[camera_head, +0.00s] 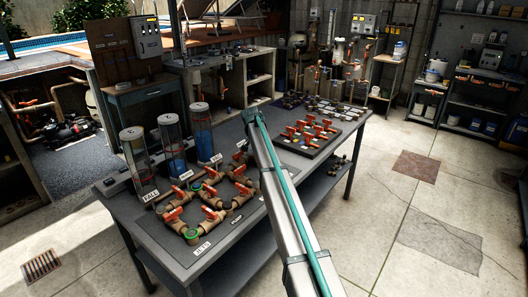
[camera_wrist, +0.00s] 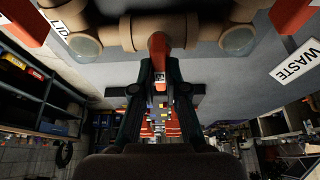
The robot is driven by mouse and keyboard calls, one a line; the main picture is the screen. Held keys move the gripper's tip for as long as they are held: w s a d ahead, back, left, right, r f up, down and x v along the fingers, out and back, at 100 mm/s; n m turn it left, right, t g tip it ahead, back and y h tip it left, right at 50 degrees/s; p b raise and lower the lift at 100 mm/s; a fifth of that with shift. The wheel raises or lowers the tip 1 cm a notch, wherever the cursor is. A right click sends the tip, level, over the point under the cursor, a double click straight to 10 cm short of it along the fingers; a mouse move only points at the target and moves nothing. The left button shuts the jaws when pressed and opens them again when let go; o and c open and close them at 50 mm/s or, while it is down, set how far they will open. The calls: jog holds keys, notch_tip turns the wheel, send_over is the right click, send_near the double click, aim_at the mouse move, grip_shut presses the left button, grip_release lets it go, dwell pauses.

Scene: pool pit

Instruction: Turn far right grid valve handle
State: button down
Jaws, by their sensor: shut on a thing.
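In the wrist view, my gripper (camera_wrist: 160,64) has its two dark fingers closed on a red valve handle (camera_wrist: 158,44). The handle's red end shows above the fingertips, against a brown pipe (camera_wrist: 190,28). In the head view, the grid of brown pipes with red handles (camera_head: 212,213) lies on the near part of the workbench (camera_head: 233,250). My arm covers the grid's right edge there, and my fingers and the held handle cannot be made out. How far the handle is turned cannot be told.
Other red handles show at the top left (camera_wrist: 20,16) and top right (camera_wrist: 291,12) of the wrist view, close to my gripper. A WASTE label (camera_wrist: 297,62) lies at right. Three clear cylinders (camera_head: 168,145) stand behind the grid. A second valve board (camera_head: 309,135) lies farther along.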

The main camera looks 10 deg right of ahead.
jog(key=c, duration=1.2)
grip_release()
jog(key=shift+r, duration=0.1)
jog(key=v, duration=1.2)
